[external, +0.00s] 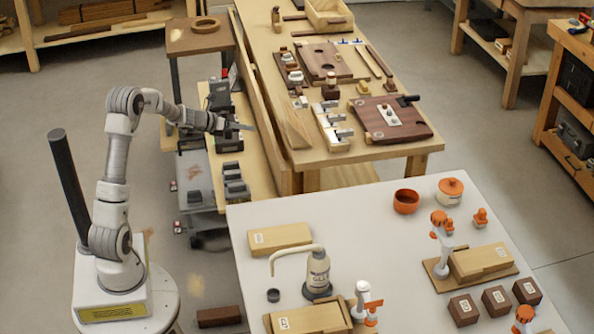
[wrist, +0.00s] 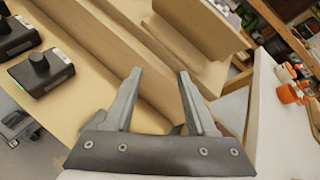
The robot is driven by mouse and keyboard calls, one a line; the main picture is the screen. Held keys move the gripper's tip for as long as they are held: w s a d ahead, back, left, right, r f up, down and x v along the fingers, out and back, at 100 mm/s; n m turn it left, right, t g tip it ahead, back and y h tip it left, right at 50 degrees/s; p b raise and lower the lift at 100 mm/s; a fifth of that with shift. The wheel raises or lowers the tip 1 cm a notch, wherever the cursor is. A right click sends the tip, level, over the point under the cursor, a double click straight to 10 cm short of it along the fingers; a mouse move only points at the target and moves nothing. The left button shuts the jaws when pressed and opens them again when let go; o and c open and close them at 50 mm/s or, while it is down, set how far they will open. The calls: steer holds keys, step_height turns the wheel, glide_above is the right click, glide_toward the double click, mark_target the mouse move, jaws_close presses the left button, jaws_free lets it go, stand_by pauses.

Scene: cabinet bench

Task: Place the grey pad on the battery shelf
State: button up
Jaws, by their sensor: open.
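My gripper (wrist: 159,78) is open, with nothing between its fingers; it also shows in the external view (external: 242,126), held above a narrow wooden shelf (external: 258,172) along the bench's left side. Several dark grey blocks (external: 234,188) sit on this low shelf in the external view. In the wrist view, black devices with knobs (wrist: 45,75) stand on a wooden surface to the left of my fingers. I cannot tell for sure which thing is the grey pad, and no label marks the battery shelf.
The wooden bench (external: 350,155) with boards and tools stands right of my gripper, its raised side edge close by. A white table (external: 360,240) with bottles, wooden boxes and orange-topped items fills the front. A grey cart (external: 197,180) is left of the shelf.

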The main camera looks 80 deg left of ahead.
steer(key=d+r+n+g+y, duration=0.1)
steer(key=d+r+n, duration=0.6)
steer(key=d, duration=0.3)
steer(key=d+r+n+g+y, duration=0.1)
steer(key=d+r+n+y, duration=0.1)
steer(key=d+r+n, duration=0.7)
steer(key=s+d+f+n+g+h, duration=0.1)
steer(key=s+d+f+n+h, duration=0.1)
steer(key=s+d, duration=0.5)
steer(key=s+d+f+n+g+h, duration=0.1)
steer(key=s+d+n, duration=0.4)
steer(key=d, duration=0.8)
steer(key=s+d+f+n+g+h, duration=0.2)
steer(key=s+d+f+n+h, duration=0.1)
steer(key=s+d, duration=0.5)
steer(key=shift+s+d+f+n+h, duration=0.35)
steer(key=shift+d+n+h, duration=0.3)
steer(key=shift+d, duration=0.25)
steer(key=shift+r, duration=0.1)
step_height(320, 180, up, 21)
steer(key=p, duration=2.1)
step_height(320, 180, down, 29)
steer(key=b, duration=2.8)
steer(key=shift+b, duration=0.4)
